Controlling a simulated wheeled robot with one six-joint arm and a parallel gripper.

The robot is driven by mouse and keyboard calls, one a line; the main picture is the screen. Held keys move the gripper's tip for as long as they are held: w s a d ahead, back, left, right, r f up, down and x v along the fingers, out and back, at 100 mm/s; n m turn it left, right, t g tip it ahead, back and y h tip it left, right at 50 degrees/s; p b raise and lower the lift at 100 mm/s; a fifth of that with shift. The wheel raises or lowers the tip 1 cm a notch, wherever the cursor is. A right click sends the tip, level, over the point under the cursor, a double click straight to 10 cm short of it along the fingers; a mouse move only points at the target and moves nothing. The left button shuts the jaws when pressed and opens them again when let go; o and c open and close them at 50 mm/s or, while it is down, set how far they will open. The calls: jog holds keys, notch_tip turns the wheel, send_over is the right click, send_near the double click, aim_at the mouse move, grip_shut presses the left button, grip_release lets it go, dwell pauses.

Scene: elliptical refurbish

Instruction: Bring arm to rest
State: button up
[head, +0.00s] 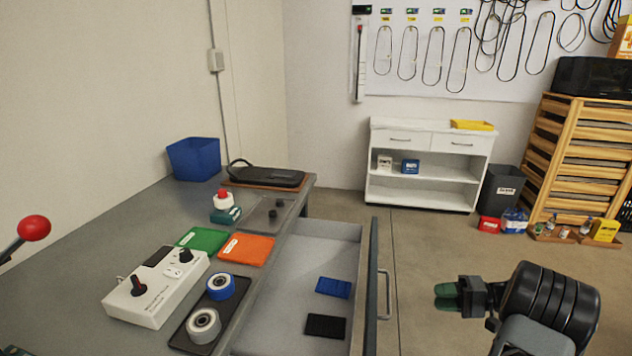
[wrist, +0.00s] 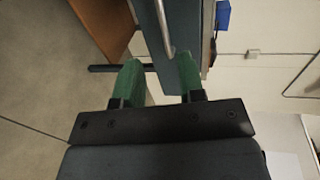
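My gripper (head: 446,296) is at the lower right of the head view, raised over the floor and pointing left toward the open drawer (head: 291,262). A gap of floor shows between it and the drawer's handle (head: 385,294). In the wrist view, the two green fingers of my gripper (wrist: 160,82) stand apart with nothing held between them. The drawer front (wrist: 172,78) and its handle (wrist: 163,28) show beyond the fingers, rotated in the picture.
The grey workbench (head: 78,240) holds a white control box (head: 150,300), two rollers, green and orange cloths and a blue bin (head: 194,158). The drawer holds a blue item (head: 333,287) and a black item (head: 325,326). A white cabinet (head: 415,187) stands behind. Open floor lies between.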

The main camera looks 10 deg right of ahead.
jog(key=s+a+f+m+g+h+p, duration=0.3)
jog(key=s+a+m+g+h, duration=0.1)
jog(key=s+a+g+h, duration=0.15)
jog(key=s+a+r+n+t+h+p, duration=0.1)
jog(key=s+a+r+n+h+p, duration=0.1)
jog(key=a+r, duration=0.4)
jog(key=s+a+r+n+t+h+p, duration=0.1)
jog(key=s+a+r+n+h+p, duration=0.2)
jog(key=r, duration=0.7)
jog(key=s+a+r+n+t+h+p, duration=0.1)
jog(key=s+a+r+n+h+p, duration=0.2)
jog(key=a+r+p, duration=0.3)
notch_tip(320, 180, up, 3)
jog(key=a+h, duration=0.1)
jog(key=a, duration=0.1)
jog(key=shift+a+n+t+p, duration=0.3)
jog(key=shift+a+t, duration=0.05)
jog(key=shift+a, duration=0.05)
jog(key=shift+f, duration=0.15)
